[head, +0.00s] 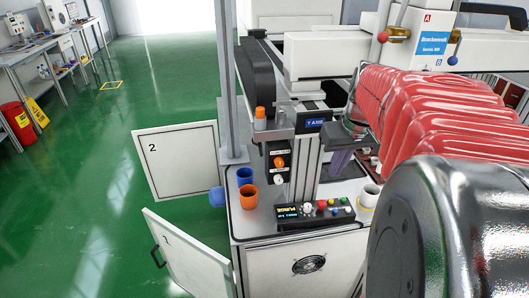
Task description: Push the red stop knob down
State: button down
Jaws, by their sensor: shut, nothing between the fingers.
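A small red button (322,204) sits on the black control panel (290,213) at the front of the machine, beside a silver dial and green and yellow buttons. A small orange-red knob (278,162) is on the dark switch box on the post to the left. Another small red part (365,162) shows just right of my gripper. I cannot tell which of these is the stop knob. My gripper (337,168), with purple-grey fingers, is shut and empty above the machine top, behind the panel. Its fingertips are small and partly unclear, and I see no contact with any of these parts.
A blue cup (244,176) and an orange cup (248,197) stand at the machine's left edge. A white cup (370,195) is at the right. A grey post (302,172) stands left of my gripper. Cabinet door 2 (178,160) stands open; green floor lies left.

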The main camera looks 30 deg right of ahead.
jog(key=shift+f, duration=0.1)
send_near(323, 204)
jog(key=x, duration=0.5)
jog(key=shift+w+d+f, duration=0.1)
jog(key=shift+w, duration=0.4)
jog(key=shift+f, duration=0.45)
jog(key=shift+f, duration=1.05)
jog(key=shift+r, duration=0.1)
notch_tip(323, 204, up, 4)
jog(key=shift+w+r, duration=0.1)
jog(key=shift+r, duration=0.05)
jog(key=v, duration=0.9)
jog(key=shift+r, duration=0.35)
